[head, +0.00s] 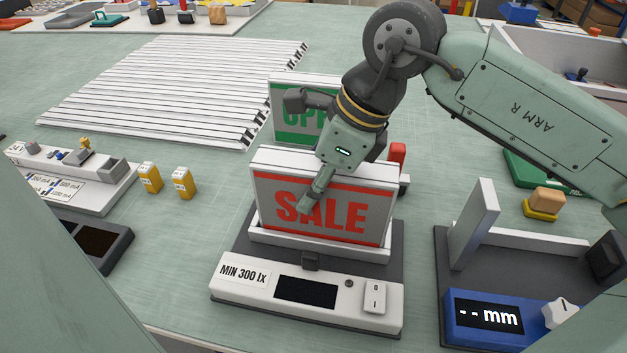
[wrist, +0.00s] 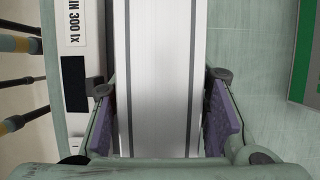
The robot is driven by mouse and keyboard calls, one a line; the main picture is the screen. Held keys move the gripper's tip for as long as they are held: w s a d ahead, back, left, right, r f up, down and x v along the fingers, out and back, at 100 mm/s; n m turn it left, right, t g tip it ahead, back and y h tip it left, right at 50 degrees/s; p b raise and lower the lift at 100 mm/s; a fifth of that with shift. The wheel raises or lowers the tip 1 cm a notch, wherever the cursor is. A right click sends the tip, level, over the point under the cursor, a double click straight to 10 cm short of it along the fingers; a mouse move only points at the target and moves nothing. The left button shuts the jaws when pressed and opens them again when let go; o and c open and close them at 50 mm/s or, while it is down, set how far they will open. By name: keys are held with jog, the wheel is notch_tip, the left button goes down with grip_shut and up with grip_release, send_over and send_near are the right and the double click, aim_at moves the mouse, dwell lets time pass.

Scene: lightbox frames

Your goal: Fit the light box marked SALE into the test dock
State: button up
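The light box marked SALE (head: 372,215) stands upright in the white-railed slot of the test dock (head: 245,300), its red-lettered face toward the head camera. The dock bears the label MIN 300 lx and a dark display. Whether the box sits fully down cannot be seen. My gripper (head: 312,190) comes down over the box from above, one finger in front of its face. In the wrist view, the fingers with purple pads lie on either side of the box's white top (wrist: 160,80), close to its edges. Whether both pads touch it cannot be told; the far finger is hidden in the head view.
A green-lettered light box (head: 285,110) stands just behind. A blue gauge (head: 485,320) reading "-- mm" is at the right. A slatted rack (head: 180,85) lies behind. Open table separates the yellow blocks and dock.

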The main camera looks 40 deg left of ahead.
jog(key=o, duration=0.4)
jog(key=shift+r, duration=0.1)
jog(key=b+v, duration=0.1)
jog(key=v, duration=1.1)
jog(key=shift+r, duration=0.15)
